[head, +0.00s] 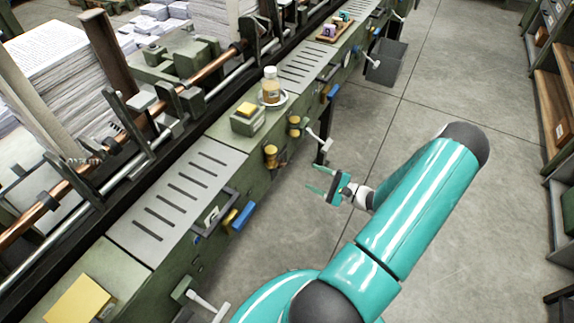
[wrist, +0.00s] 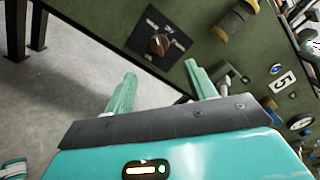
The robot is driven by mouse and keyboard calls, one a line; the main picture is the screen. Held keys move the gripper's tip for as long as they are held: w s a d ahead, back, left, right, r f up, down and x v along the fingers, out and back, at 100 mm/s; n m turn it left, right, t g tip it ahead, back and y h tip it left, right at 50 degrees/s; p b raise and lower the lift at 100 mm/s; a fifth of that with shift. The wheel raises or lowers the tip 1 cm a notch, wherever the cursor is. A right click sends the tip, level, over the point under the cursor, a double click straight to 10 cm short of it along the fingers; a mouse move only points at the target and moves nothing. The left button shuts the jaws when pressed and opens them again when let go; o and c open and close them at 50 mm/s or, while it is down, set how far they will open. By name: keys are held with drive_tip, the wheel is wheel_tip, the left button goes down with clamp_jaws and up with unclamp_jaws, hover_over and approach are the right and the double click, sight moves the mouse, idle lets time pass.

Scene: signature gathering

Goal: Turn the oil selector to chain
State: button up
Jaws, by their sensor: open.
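The oil selector, a small brown knob (wrist: 158,43) on a dark label plate (wrist: 150,24), shows on the green machine side in the wrist view. Its pointer direction and the plate's lettering are too small to read surely. My gripper (wrist: 160,73) is open and empty, its teal fingers apart, with the knob beyond the gap between the tips and not touched. In the head view my gripper (head: 314,179) hangs beside the machine over the floor. I cannot make out the knob in the head view.
The green machine (head: 225,125) runs diagonally, with levers and blue and yellow handles (head: 242,217) on its side. A bottle (head: 270,86) on a saucer and paper stacks stand on it. A dark bin (head: 386,62) is farther along. The grey floor is clear; shelves line the right.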

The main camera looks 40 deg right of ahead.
sight(282, 164)
drive_tip(key=x, duration=1.1)
drive_tip(key=shift+s+a, duration=0.1)
drive_tip(key=c, duration=1)
